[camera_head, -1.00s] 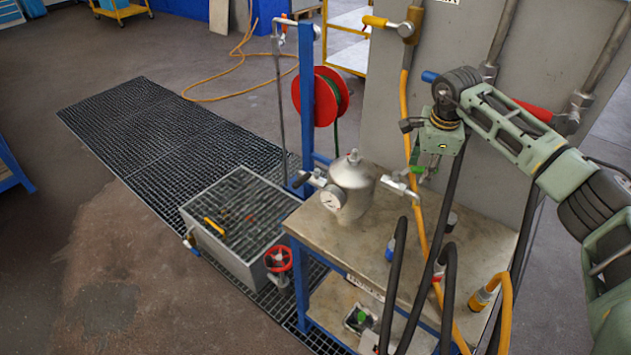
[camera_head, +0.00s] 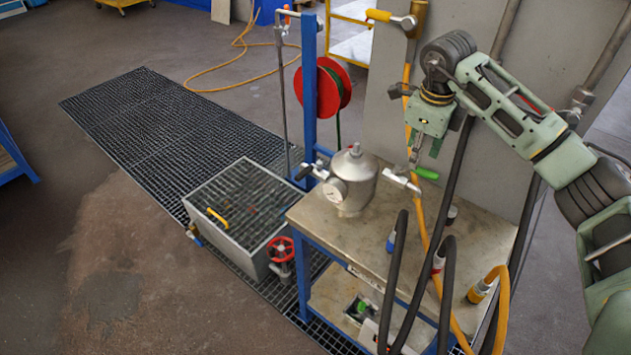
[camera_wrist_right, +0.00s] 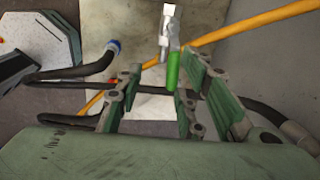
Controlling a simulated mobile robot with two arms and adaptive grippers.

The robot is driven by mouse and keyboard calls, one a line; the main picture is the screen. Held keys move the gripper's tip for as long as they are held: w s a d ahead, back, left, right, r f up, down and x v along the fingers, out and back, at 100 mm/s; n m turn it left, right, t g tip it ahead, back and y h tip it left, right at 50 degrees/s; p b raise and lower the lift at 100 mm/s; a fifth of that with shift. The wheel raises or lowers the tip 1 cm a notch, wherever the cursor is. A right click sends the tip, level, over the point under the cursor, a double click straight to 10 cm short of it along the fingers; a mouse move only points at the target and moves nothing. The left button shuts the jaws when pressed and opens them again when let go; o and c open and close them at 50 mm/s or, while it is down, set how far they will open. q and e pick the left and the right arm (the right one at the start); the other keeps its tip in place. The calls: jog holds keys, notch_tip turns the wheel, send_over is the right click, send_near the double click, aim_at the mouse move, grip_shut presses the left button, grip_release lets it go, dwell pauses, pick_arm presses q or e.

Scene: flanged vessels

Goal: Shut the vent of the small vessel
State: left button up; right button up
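The small vessel (camera_head: 350,182) is a silver domed pot with a round gauge (camera_head: 335,190) on its left side, standing upright on the bench. A short silver side pipe (camera_head: 402,183) sticks out to its right, with a green handle (camera_head: 426,173) at its end. My right gripper (camera_head: 424,153) points down just above the green handle. In the right wrist view my right gripper (camera_wrist_right: 160,88) has its fingers apart, and the green handle (camera_wrist_right: 172,70) shows between them, closer to the right finger. Contact cannot be told. My left gripper is not in view.
The metal bench (camera_head: 440,265) carries dark hoses (camera_head: 398,260) and a yellow hose (camera_head: 500,300) at its front right. A grey panel with pipes stands behind. A blue post (camera_head: 309,85) with a red reel (camera_head: 330,88) stands left of the vessel. A grated basin (camera_head: 245,210) is lower left.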

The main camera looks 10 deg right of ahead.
jog(key=a+f+y, duration=0.2)
jog(key=a+y, duration=0.2)
jog(key=a, duration=0.8)
jog(key=a+f+n+t+y, duration=0.1)
jog(key=a+y, duration=0.4)
jog(key=a, duration=0.6)
jog(key=shift+s+a+f, duration=0.35)
jog(key=shift+s+a, duration=0.05)
jog(key=shift+s, duration=0.05)
